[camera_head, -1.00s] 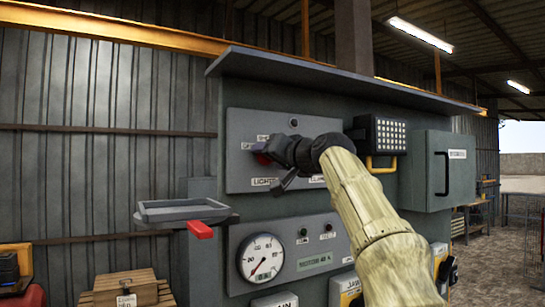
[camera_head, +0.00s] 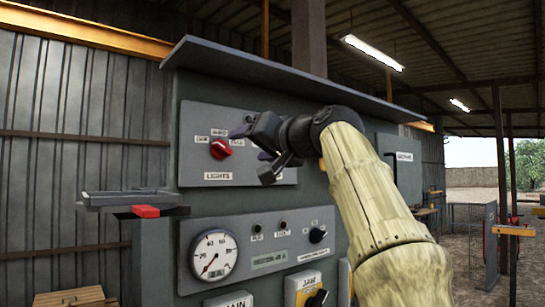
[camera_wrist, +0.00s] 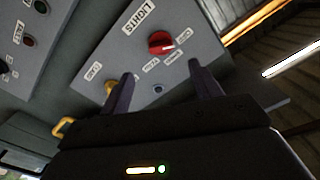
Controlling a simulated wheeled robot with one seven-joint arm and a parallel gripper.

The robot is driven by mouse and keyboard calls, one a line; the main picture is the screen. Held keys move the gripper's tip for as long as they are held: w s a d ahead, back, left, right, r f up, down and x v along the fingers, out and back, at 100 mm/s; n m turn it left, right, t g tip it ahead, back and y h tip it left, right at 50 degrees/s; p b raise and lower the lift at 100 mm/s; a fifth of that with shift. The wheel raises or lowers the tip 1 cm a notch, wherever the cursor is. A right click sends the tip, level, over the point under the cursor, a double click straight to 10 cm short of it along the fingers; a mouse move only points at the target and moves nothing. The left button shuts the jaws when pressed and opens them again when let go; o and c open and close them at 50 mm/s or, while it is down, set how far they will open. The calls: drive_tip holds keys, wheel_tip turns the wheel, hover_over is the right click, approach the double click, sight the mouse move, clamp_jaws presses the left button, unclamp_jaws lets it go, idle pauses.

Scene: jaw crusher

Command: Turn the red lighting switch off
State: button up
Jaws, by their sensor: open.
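The red lighting switch (camera_head: 220,149) is a rotary knob on the grey panel above the "LIGHTS" label (camera_head: 218,176). Small labels surround it, too blurred to read surely. In the wrist view the same red knob (camera_wrist: 161,43) appears upside down, its pale mark pointing to the lower right. My gripper (camera_head: 254,151) is just right of the knob in the head view, apart from it. In the wrist view my gripper (camera_wrist: 160,73) is open and empty, its two fingers spread below the knob. The gripper hides the panel's right part.
Below are a pressure gauge (camera_head: 214,256), a black knob (camera_head: 317,235) and a "JAW" switch (camera_head: 304,289). An overhanging canopy (camera_head: 290,77) runs above the panel. A yellow part (camera_wrist: 110,87) shows near the left finger.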

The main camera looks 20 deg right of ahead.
drive_tip(key=b+v, duration=0.1)
drive_tip(key=v, duration=0.5)
drive_tip(key=shift+b, duration=0.3)
drive_tip(key=shift+s, duration=0.1)
drive_tip(key=w+d+f+m+g+h+p, duration=0.25)
drive_tip(key=w+f, duration=0.55)
drive_tip(key=f, duration=0.6)
wheel_tip(320, 180, down, 20)
drive_tip(key=w+a+g+h, duration=0.1)
drive_tip(key=a+g, duration=0.1)
drive_tip(key=g, duration=0.3)
drive_tip(key=s+a+f+n+g+h+p, duration=0.1)
drive_tip(key=s+a+f+n+g, duration=0.1)
drive_tip(key=s+f, duration=0.9)
drive_tip(key=s+a+f+n+g+h+p, duration=0.1)
drive_tip(key=s+f+g, duration=0.4)
drive_tip(key=s+f, duration=0.6)
wheel_tip(320, 180, down, 7)
drive_tip(key=a+n+p, duration=0.1)
drive_tip(key=a, duration=0.1)
drive_tip(key=shift+a+r+n, duration=0.15)
drive_tip(key=shift+a+n, duration=0.2)
drive_tip(key=shift+a, duration=0.05)
